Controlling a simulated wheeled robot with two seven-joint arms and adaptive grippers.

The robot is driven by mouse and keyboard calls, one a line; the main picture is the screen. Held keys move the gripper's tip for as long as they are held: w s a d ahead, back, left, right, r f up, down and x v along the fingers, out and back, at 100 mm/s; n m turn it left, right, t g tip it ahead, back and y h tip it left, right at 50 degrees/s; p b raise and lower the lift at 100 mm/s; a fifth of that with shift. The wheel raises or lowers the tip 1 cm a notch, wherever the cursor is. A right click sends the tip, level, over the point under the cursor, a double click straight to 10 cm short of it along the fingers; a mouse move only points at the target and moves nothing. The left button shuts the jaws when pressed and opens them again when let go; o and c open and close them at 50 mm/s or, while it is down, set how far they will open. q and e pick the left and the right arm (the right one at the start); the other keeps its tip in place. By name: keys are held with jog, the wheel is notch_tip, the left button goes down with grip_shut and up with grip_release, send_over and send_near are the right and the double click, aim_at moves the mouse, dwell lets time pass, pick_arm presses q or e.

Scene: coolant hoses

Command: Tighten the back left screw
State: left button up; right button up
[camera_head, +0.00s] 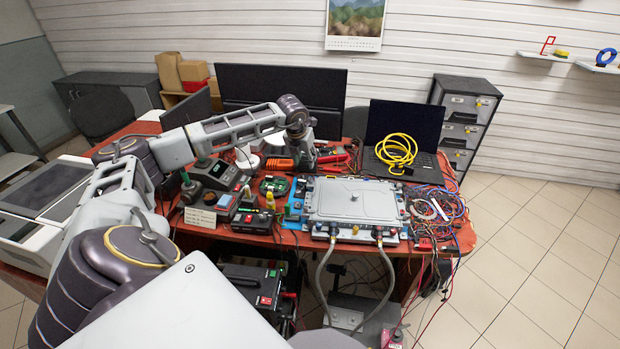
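The silver cold-plate unit (352,199) lies flat on the red-topped table, with a blue-edged board around it and several small fittings along its rim. Two grey hoses (324,262) hang from its front edge. My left arm comes in from the left and bends down behind the unit's back left corner. My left gripper (306,163) is there, small and partly lost among the clutter, so its fingers and any tool in it cannot be made out. The back left screw is too small or hidden to tell. My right gripper is not in view.
A laptop (403,127) with a yellow cable coil (396,153) stands behind the unit. Tangled wires (440,210) fill the table's right end. Meters and small devices (215,173) crowd the left. A monitor (281,92) stands at the back. The floor at right is clear.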

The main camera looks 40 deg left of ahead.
aim_at(310, 178)
pick_arm(q)
jog(key=shift+p+x, duration=0.3)
jog(key=shift+x, duration=6.55)
jog(key=shift+s, duration=0.1)
